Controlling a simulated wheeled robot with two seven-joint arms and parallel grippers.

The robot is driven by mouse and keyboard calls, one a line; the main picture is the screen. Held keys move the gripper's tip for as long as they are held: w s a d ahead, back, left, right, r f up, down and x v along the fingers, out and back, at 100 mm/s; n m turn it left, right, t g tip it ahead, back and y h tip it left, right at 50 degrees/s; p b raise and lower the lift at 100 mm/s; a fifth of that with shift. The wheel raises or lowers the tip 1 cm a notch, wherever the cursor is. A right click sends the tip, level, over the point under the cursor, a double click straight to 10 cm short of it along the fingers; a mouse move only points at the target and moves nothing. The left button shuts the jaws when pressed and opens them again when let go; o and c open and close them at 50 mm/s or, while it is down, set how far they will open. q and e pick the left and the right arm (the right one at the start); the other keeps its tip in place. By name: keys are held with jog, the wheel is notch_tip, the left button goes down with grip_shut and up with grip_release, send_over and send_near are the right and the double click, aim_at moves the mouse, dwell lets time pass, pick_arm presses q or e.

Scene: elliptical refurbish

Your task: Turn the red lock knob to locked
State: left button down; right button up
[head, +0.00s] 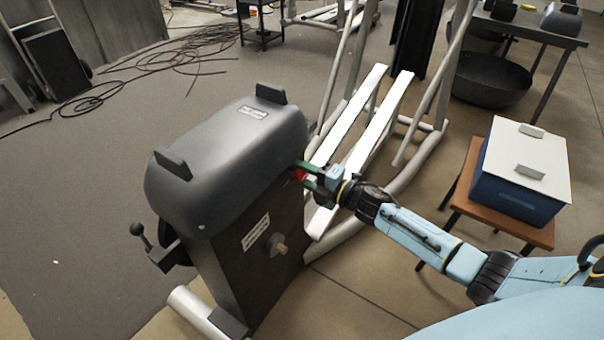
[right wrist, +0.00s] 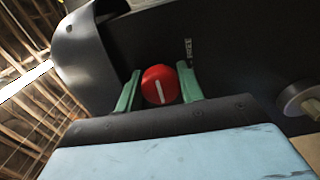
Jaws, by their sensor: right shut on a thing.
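The red lock knob (right wrist: 160,86) is a round red disc with a white line on its face, on the dark side of the machine housing (head: 228,160). In the right wrist view the white line runs nearly upright, tilted slightly. My right gripper (right wrist: 160,90) has its green fingers on either side of the knob and is shut on it. In the head view the right gripper (head: 302,176) reaches the housing from the right, and a little red of the knob (head: 299,175) shows between the fingers. The left gripper is out of view.
A brass-coloured shaft (head: 279,247) sticks out lower on the same side, and a crank handle (head: 139,236) is on the far left side. White rails (head: 352,122) lie behind the gripper. A blue box with a white lid (head: 520,170) stands on a stool at right.

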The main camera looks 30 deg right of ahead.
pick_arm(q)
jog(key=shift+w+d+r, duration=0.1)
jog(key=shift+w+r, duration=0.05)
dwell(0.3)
pick_arm(e)
jog(key=o, duration=1)
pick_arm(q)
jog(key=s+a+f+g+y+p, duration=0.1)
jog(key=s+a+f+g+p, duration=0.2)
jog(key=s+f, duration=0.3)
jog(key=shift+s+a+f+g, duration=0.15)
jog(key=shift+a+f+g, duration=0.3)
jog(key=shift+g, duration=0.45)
pick_arm(e)
jog(key=v, duration=1.3)
jog(key=shift+s, duration=0.2)
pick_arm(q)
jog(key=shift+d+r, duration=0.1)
